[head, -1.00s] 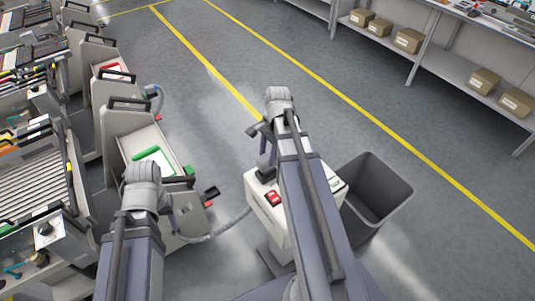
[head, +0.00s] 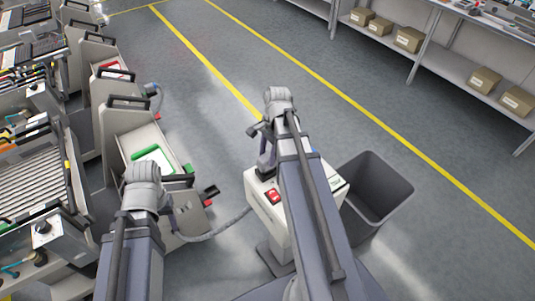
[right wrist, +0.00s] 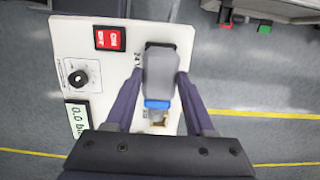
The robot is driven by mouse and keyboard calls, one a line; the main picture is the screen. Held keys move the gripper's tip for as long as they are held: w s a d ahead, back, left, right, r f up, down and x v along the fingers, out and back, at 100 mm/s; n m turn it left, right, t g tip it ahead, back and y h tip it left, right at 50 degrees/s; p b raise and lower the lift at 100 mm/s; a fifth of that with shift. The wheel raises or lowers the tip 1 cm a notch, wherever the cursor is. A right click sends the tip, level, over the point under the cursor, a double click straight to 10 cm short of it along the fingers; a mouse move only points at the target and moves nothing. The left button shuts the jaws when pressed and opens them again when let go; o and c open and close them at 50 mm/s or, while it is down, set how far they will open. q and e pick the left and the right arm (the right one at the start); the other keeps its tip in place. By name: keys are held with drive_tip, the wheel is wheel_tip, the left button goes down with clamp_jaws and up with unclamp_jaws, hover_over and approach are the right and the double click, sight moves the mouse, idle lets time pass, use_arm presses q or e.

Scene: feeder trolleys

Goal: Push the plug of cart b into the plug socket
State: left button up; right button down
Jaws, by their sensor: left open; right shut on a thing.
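My right gripper (right wrist: 159,78) is shut on the plug (right wrist: 162,72), a grey body with a blue band, over the pale panel of the socket box (right wrist: 75,35). The plug hides the socket, so I cannot tell how deep it sits. In the head view the right gripper (head: 265,165) is at the top of the box (head: 256,190). A grey cable (head: 205,236) runs from the nearest cart (head: 118,120) toward the box; no letter on this cart is readable. My left gripper (head: 172,210) is open beside this cart, partly hidden by its own wrist.
The panel carries a red switch (right wrist: 110,39), a knob (right wrist: 79,78) and a display (right wrist: 78,117). A dark bin (head: 375,190) stands right of the box. More carts (head: 95,55) line the left. Shelves with cartons (head: 410,40) stand at right. The floor between is clear.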

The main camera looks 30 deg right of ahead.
drive_tip(key=shift+f+b, duration=0.45)
drive_tip(key=shift+f, duration=0.05)
drive_tip(key=shift+c, duration=0.9)
unclamp_jaws()
drive_tip(key=shift+r, duration=0.15)
drive_tip(key=r+p, duration=0.5)
drive_tip(key=d+r+p, duration=0.1)
drive_tip(key=r+p, duration=0.1)
drive_tip(key=shift+d+r+p, duration=0.1)
drive_tip(key=shift+r+p, duration=0.15)
drive_tip(key=shift+p, duration=0.1)
drive_tip(key=shift+f, duration=0.1)
